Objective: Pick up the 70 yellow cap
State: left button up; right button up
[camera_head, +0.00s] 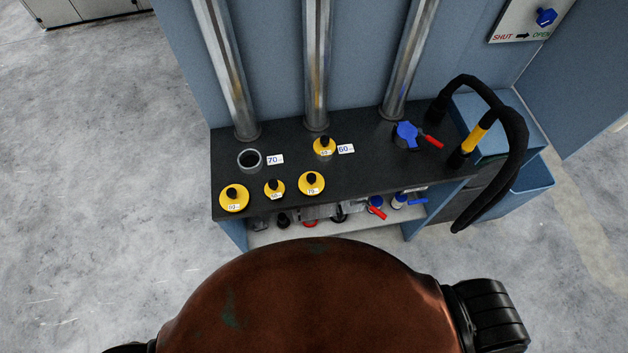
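The yellow cap with a black knob that seems to read 70 (311,184) sits near the front edge of the dark bench top, right of two other yellow caps. Its small print is hard to read. An open grey ring port (250,160) stands behind the caps at left, beside a white label reading 70 (275,160). Neither of my grippers can be made out in the head view.
Other yellow caps are a larger one (234,198), a smaller one (274,189), and one at the 60 label (324,146). A blue valve with red handle (407,134) and black hose (515,150) stand right. Metal pipes (317,65) rise behind. A cluttered shelf (275,236) lies below.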

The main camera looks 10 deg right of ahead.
aim_at(311, 183)
jog(key=u, duration=1.6)
jog(key=k, duration=0.75)
jog(key=z, duration=0.55)
